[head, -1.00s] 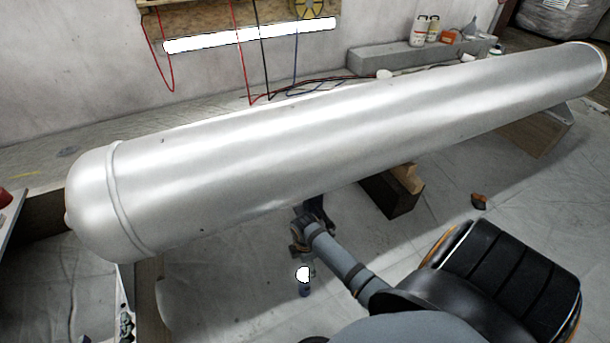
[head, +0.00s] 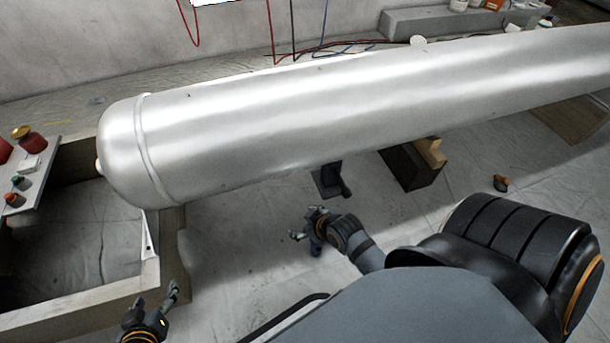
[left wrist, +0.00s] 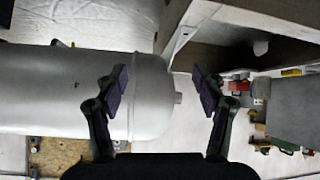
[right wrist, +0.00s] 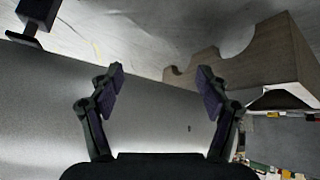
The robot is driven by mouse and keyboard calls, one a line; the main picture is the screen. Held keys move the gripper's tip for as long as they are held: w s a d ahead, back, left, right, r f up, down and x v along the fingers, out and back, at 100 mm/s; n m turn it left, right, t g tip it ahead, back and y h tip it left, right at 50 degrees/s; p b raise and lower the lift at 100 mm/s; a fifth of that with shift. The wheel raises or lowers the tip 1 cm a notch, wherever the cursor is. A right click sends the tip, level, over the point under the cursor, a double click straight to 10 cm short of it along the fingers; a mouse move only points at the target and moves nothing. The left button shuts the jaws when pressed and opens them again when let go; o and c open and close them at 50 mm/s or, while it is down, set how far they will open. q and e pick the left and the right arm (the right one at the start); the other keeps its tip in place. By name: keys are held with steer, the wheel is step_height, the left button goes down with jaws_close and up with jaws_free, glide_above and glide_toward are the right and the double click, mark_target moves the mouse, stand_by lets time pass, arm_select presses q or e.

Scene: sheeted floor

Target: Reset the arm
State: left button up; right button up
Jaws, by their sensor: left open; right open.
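My left gripper (head: 156,298) is open and empty at the bottom left of the head view, near the corner of a wooden frame. Its two spread fingers also show in the left wrist view (left wrist: 162,85), with the tank's rounded end behind them. My right gripper (head: 305,224) is open in the head view, below and in front of the big silver tank (head: 350,110). In the right wrist view its fingers (right wrist: 160,85) are spread with nothing between them. My right forearm runs from the lower right to that gripper.
The tank spans the head view on supports, including a dark block (head: 411,168). A wooden frame (head: 75,313) and a side table (head: 32,178) with small items stand at left. A notched support (right wrist: 260,65) shows in the right wrist view. Floor between the grippers looks mostly clear.

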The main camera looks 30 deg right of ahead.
steer(key=r+m, duration=0.1)
steer(key=r+m+t, duration=0.1)
steer(key=r, duration=0.1)
steer(key=r+m+t, duration=0.1)
steer(key=r, duration=0.1)
steer(key=shift+s+a+r, duration=0.15)
steer(key=shift+s+a, duration=0.05)
steer(key=shift+a, duration=0.1)
